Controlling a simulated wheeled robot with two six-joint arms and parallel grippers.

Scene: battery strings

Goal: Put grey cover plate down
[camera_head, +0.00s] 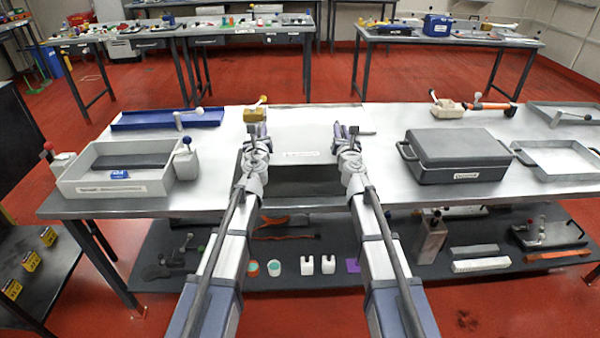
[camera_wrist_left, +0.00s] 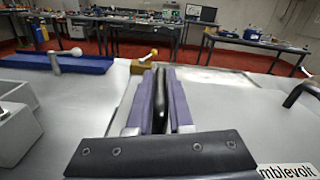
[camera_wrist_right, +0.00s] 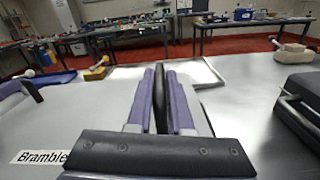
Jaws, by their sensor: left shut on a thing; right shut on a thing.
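The grey cover plate (camera_head: 300,135) is a flat light-grey panel between my two grippers in the head view. Its white label (camera_head: 301,154) faces me, and parts of that label show in the left wrist view (camera_wrist_left: 288,171) and the right wrist view (camera_wrist_right: 42,156). My left gripper (camera_head: 255,143) is shut on the plate's left side, with a dark grip piece (camera_wrist_left: 159,95) between its fingers. My right gripper (camera_head: 347,143) is shut on the right side, around a similar dark piece (camera_wrist_right: 160,95). I cannot tell whether the plate touches the table or hangs just above it.
A dark recess (camera_head: 295,182) lies at the table's front edge. A grey bin (camera_head: 115,183) and blue tray (camera_head: 167,119) stand left. A yellow block (camera_head: 254,114) sits behind my left gripper. A dark lidded case (camera_head: 458,155) and pale tray (camera_head: 556,160) stand right.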

